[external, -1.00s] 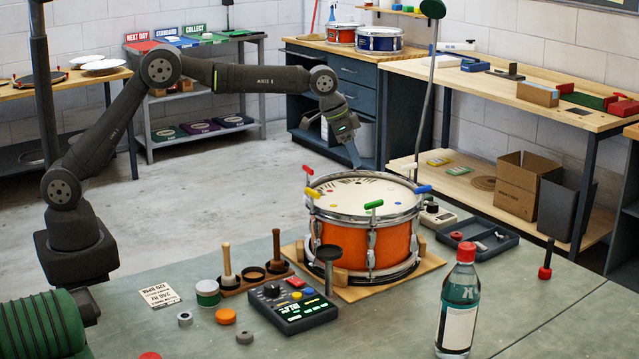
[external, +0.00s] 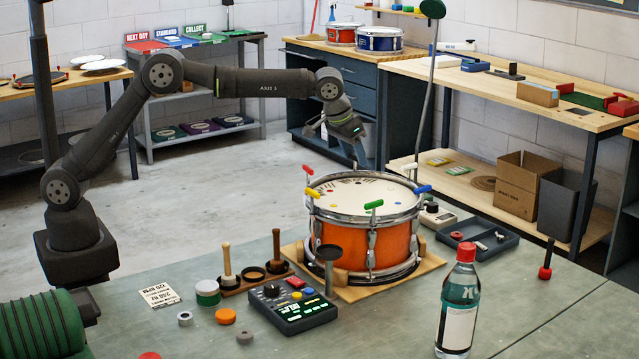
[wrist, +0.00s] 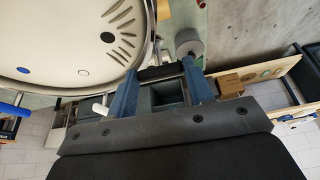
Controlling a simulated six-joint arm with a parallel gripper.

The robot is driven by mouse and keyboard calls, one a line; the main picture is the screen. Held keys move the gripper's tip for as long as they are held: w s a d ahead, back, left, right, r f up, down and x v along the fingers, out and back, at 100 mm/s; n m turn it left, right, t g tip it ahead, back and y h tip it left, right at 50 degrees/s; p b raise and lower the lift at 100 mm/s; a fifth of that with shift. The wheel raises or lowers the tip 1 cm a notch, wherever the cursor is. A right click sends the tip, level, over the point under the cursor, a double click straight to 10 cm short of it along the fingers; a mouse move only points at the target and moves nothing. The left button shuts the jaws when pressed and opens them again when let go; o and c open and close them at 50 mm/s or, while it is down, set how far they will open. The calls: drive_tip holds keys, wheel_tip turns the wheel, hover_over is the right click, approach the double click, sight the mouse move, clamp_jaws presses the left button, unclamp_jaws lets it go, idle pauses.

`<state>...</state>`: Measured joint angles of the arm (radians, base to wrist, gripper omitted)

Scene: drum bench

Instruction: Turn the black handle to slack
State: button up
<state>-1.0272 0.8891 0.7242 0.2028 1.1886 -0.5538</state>
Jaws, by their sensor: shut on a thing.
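The black handle (wrist: 158,73) shows in the wrist view as a short dark bar beside the drum's rim, between my gripper's blue fingertips. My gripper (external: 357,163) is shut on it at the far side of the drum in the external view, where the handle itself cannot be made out. The orange drum (external: 335,236) has a white head, with a fan of black marks (wrist: 122,24) printed close to the handle. A grey round part (wrist: 188,41) sits just beyond the fingertips in the wrist view.
Red (external: 309,169), yellow (external: 312,193), green (external: 373,204) and blue (external: 422,189) T-handles stand around the drum's rim. A white handle (wrist: 100,108) is close beside my left finger. A bottle (external: 459,305) and a control box (external: 292,306) stand in front of the drum.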

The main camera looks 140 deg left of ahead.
idle(0.4)
drive_tip(key=o, duration=1)
drive_tip(key=shift+r, duration=0.1)
drive_tip(key=v, duration=1.7)
drive_tip(key=shift+w+r, duration=0.1)
drive_tip(key=shift+r, duration=0.05)
drive_tip(key=x, duration=1.7)
drive_tip(key=shift+f, duration=0.3)
